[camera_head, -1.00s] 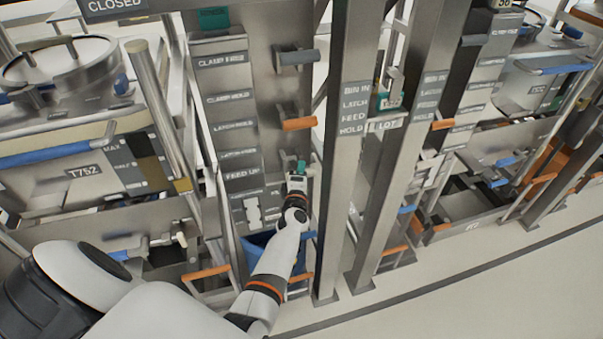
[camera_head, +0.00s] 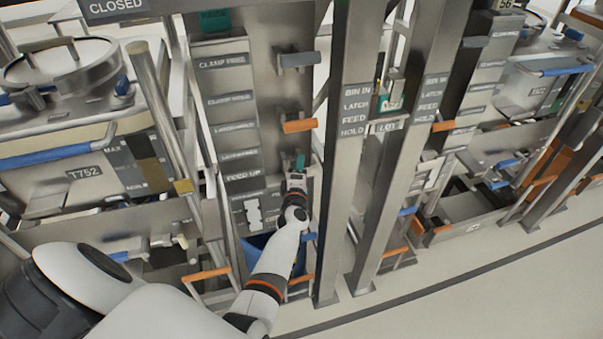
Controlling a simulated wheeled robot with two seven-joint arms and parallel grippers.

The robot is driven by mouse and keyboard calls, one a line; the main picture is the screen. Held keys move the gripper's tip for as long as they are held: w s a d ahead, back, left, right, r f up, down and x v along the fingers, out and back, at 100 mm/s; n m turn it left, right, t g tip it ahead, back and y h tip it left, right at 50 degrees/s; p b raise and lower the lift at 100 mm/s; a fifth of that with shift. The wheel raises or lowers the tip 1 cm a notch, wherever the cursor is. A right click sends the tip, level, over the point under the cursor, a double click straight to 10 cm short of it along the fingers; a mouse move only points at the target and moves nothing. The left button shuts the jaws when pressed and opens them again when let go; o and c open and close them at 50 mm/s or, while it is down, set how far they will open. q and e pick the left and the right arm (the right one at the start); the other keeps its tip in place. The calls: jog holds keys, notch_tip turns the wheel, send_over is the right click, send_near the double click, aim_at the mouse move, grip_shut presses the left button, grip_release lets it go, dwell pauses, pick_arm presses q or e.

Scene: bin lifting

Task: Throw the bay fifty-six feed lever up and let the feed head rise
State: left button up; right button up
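My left gripper (camera_head: 297,180) is at the front of the left lever column, low down by the "FEED UP" label (camera_head: 243,177). A small teal lever handle (camera_head: 300,161) shows right at its fingertips. The fingers are too small and partly hidden to tell whether they are closed on the handle. Above it on the same column are an orange handle (camera_head: 299,125) and a grey handle (camera_head: 298,60). A "56" sign (camera_head: 507,4) is at the top of the right column. My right gripper is out of view.
Two steel posts (camera_head: 345,200) with label plates stand just right of my gripper. A bin marked T752 (camera_head: 85,160) is at the left. A blue container (camera_head: 258,246) is behind my forearm. The floor (camera_head: 480,290) at the lower right is clear.

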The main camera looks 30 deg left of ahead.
pick_arm(q)
jog(key=shift+a, duration=0.1)
jog(key=shift+s+d, duration=0.25)
jog(key=shift+s, duration=0.05)
jog(key=p+v, duration=0.4)
jog(key=v, duration=0.7)
jog(key=shift+s, duration=0.1)
dwell(0.3)
